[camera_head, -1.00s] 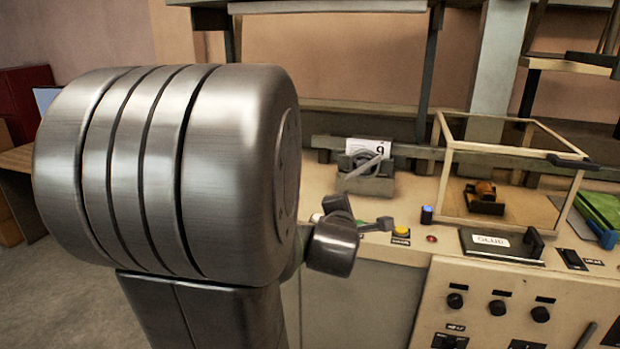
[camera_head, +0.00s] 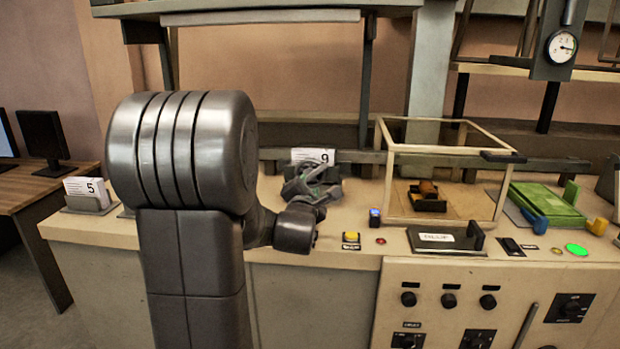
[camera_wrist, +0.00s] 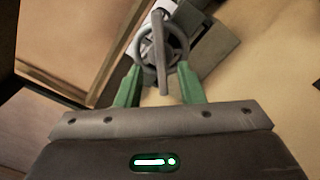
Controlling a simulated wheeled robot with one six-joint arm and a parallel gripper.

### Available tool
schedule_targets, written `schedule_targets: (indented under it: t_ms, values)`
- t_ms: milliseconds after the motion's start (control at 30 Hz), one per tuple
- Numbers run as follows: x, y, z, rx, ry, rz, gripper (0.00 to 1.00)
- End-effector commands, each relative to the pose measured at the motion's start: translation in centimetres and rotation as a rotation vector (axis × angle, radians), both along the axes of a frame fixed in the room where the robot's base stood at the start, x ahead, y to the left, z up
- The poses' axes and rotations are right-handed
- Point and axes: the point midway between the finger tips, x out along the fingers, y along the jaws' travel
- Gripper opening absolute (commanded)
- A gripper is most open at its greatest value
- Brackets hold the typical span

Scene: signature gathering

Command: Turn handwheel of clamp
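The clamp (camera_head: 312,188) is a grey device on the bench in front of a white card marked 9. In the head view my arm partly covers the space before it, and its handwheel is hard to make out. In the wrist view the handwheel (camera_wrist: 138,52) is a grey ring with a straight grey bar (camera_wrist: 160,62) across its front. My gripper (camera_wrist: 159,68) has two green fingers standing apart. Their tips are at the near side of the wheel, one to each side of the bar. I cannot tell whether they touch the rim.
A framed clear case (camera_head: 440,150) with an orange-brown object stands right of the clamp. A card marked 5 (camera_head: 86,187) stands at left. A shelf hangs above.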

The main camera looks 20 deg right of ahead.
Motion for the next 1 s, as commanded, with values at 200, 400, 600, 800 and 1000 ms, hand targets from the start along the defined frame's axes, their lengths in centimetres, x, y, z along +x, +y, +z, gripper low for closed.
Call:
schedule_targets:
  t_ms: [200, 400, 600, 800, 1000]
  values:
    - [2.7, -1.7, 0.1, 0.001, 0.000, -0.001, 0.35]
    - [3.9, -2.4, 0.0, 0.002, 0.000, -0.001, 0.35]
    - [4.1, -2.5, 0.0, 0.002, 0.001, 0.000, 0.35]
    - [4.1, -2.5, 0.0, 0.001, 0.000, -0.001, 0.19]
    - [4.0, -2.5, 0.0, 0.001, 0.000, -0.001, 0.00]
